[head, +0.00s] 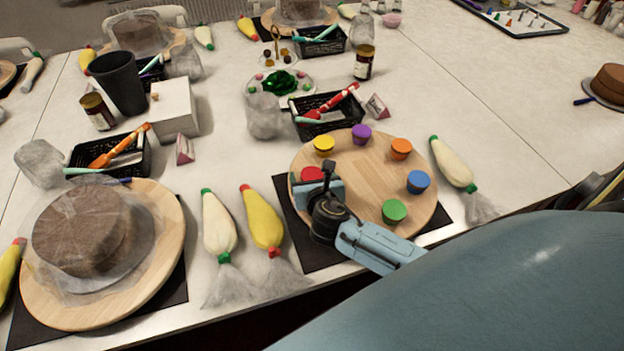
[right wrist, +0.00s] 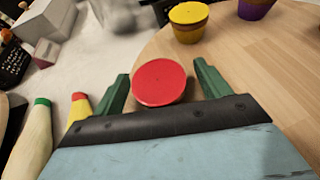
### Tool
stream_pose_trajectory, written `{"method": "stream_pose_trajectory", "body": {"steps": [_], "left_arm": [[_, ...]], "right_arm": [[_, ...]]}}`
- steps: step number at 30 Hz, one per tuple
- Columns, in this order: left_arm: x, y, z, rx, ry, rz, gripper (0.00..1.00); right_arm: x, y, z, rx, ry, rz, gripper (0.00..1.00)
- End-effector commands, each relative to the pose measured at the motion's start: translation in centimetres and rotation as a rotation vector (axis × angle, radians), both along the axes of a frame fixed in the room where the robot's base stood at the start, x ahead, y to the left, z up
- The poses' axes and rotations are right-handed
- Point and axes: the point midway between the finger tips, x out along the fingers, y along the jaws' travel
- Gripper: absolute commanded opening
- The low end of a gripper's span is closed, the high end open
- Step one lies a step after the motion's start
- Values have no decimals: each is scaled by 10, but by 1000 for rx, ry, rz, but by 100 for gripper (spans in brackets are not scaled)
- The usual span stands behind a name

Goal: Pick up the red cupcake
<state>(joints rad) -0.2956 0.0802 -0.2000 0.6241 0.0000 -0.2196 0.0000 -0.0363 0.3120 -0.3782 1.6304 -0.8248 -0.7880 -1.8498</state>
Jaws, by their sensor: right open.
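The red cupcake (head: 312,174) sits at the left edge of the round wooden turntable (head: 365,175), partly hidden by my right gripper (head: 318,186) in the head view. In the right wrist view the red cupcake (right wrist: 160,82) shows its round red top between the two green fingertips of my right gripper (right wrist: 162,88). The fingers are apart, one on each side, and a gap shows beside the right finger. Whether the left finger touches it, I cannot tell. My left gripper is in neither view.
Yellow (head: 324,145), purple (head: 361,134), orange (head: 401,148), blue (head: 418,181) and green (head: 394,211) cupcakes stand around the same turntable. Piping bags (head: 262,218) lie to its left and another (head: 453,163) to its right. A black basket (head: 327,114) stands behind it.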

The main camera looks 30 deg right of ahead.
Motion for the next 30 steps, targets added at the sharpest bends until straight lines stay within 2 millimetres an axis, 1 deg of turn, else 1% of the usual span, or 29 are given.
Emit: {"method": "stream_pose_trajectory", "body": {"steps": [2,3,12,14,20,23,26,30], "left_arm": [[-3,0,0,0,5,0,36],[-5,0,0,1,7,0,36],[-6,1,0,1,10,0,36],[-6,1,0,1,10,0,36],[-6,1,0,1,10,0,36],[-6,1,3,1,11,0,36],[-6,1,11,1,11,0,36],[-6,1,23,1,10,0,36]], "right_arm": [[0,0,0,0,0,0,75],[0,0,0,0,0,0,73],[0,0,0,0,0,0,34],[0,0,0,0,0,0,27],[0,0,1,0,0,0,27],[0,0,8,-2,-2,0,27],[0,0,25,0,-3,1,27],[0,0,55,0,-5,1,27]]}}
